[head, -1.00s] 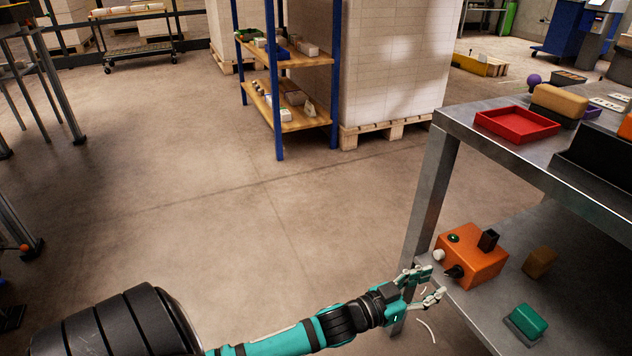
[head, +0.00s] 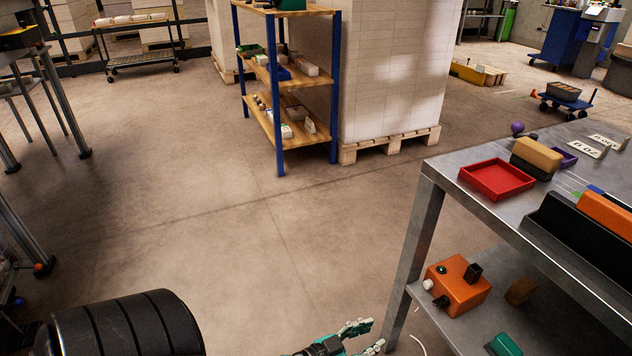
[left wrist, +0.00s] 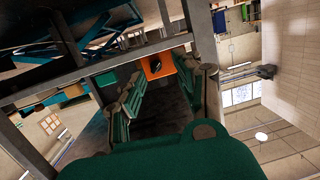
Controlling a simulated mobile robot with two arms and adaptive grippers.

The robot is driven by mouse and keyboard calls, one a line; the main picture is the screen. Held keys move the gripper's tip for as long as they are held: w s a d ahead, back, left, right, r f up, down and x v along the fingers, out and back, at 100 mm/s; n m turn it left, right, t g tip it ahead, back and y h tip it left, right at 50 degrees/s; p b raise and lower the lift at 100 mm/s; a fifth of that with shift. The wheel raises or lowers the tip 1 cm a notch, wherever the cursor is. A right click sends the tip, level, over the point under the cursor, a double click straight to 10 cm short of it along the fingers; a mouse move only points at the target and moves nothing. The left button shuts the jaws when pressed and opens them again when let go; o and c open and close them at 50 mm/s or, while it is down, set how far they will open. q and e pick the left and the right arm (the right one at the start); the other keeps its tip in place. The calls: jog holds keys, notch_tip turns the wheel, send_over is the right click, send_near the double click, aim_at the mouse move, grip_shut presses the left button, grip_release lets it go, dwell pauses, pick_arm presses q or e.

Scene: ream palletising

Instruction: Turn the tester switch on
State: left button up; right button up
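The tester is an orange box (head: 457,288) on the lower shelf of the metal table. Its front carries a dark green round part (head: 441,269), a white knob (head: 428,284) and a black knob or switch (head: 441,301); a black block (head: 473,273) stands on top. The switch's position is too small to tell. My left gripper (head: 372,337) is open and empty, left of and nearer than the tester, clearly apart from it. In the left wrist view, the orange box (left wrist: 157,66) shows beyond the spread fingers (left wrist: 165,100). My right gripper is out of view.
The table's metal leg (head: 413,255) stands between gripper and shelf. A green block (head: 504,345) and a brown block (head: 520,291) lie on the shelf. A red tray (head: 497,180) sits on the tabletop.

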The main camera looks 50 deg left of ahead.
pick_arm(q)
jog(key=s+a+f+g+y+p, duration=0.1)
jog(key=s+f+g+p, duration=0.2)
jog(key=s+p, duration=0.3)
jog(key=s+a+f+n+g+y+p, duration=0.1)
jog(key=s+f+g+p, duration=0.3)
jog(key=p, duration=0.6)
jog(key=s+f+y, duration=0.1)
jog(key=s+f, duration=0.1)
jog(key=s, duration=0.1)
jog(key=shift+s+a+f+y, duration=0.2)
jog(key=shift+s+a+y, duration=0.05)
jog(key=shift+a+y, duration=0.05)
